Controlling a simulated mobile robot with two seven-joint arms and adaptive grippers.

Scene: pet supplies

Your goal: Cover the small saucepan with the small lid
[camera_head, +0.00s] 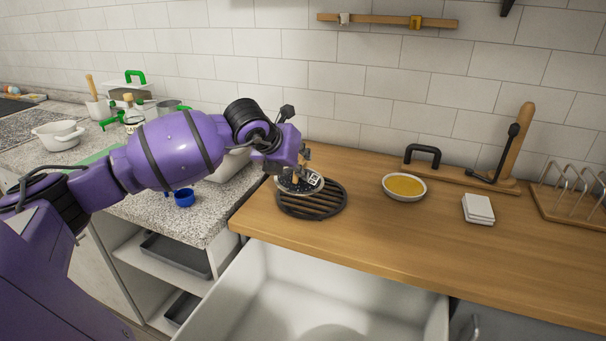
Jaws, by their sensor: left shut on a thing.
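A small round lid (285,184) with a pale metallic rim and a dark see-through top is at the left part of a black ribbed trivet (325,208) on the wooden counter. My left gripper (305,171) reaches over it from above and is shut on it, seemingly at its top. I cannot tell whether the lid rests on the trivet or hangs just above it. A small grey metal pot (167,106) stands at the back left behind my left arm and may be the saucepan. My arm hides part of that area. My right gripper is not in view.
A bowl of yellow contents (404,187), white square coasters (478,209) and a wire rack (570,194) stand to the right. A blue cup (184,197) is on the speckled counter. A white sink basin (330,290) lies in front. The wooden counter between trivet and bowl is clear.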

